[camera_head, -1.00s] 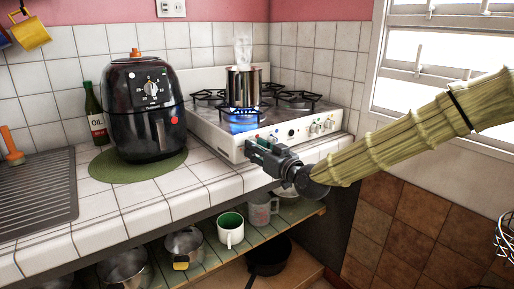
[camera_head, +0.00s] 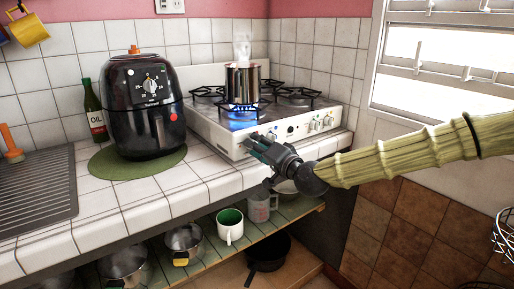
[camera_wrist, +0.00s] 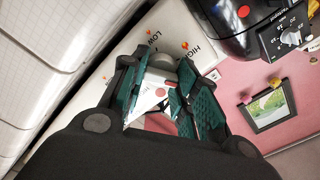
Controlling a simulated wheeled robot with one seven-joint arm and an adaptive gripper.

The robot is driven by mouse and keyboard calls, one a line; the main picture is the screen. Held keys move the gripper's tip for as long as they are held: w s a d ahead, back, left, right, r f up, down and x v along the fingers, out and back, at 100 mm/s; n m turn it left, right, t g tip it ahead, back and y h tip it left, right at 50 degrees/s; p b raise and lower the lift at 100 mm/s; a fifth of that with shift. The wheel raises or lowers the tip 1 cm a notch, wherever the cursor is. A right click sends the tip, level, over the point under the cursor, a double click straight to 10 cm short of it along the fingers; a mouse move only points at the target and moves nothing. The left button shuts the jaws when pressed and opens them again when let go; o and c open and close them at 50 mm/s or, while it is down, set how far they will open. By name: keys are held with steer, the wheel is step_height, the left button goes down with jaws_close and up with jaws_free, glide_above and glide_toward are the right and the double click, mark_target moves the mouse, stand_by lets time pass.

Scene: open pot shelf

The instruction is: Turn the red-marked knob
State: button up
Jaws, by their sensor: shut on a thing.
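The white stove (camera_head: 226,141) stands on the tiled counter, with a row of knobs along its front panel. My gripper (camera_head: 257,146) is at the left part of that panel in the head view and covers the knob there. In the wrist view my gripper (camera_wrist: 160,98) has its teal-padded fingers on either side of a grey knob (camera_wrist: 161,62), closed on it. A red dot (camera_wrist: 160,92) shows between the fingers. "LOW" and "HIGH" labels with flame marks show on the white panel. The knob's turn angle is hard to tell.
A steaming metal pot (camera_head: 242,84) sits over a blue flame (camera_head: 240,113). A black air fryer (camera_head: 145,105) stands left on a green mat (camera_head: 105,170). More knobs (camera_head: 315,124) lie to the right. A lower shelf (camera_head: 205,262) holds pots and a mug (camera_head: 230,227).

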steer(key=m+b, duration=0.1)
steer(key=m, duration=0.5)
steer(key=shift+f+b, duration=0.1)
steer(key=shift+b, duration=0.2)
stand_by(0.4)
steer(key=o, duration=1)
steer(key=shift+d, duration=0.1)
steer(key=v, duration=1.2)
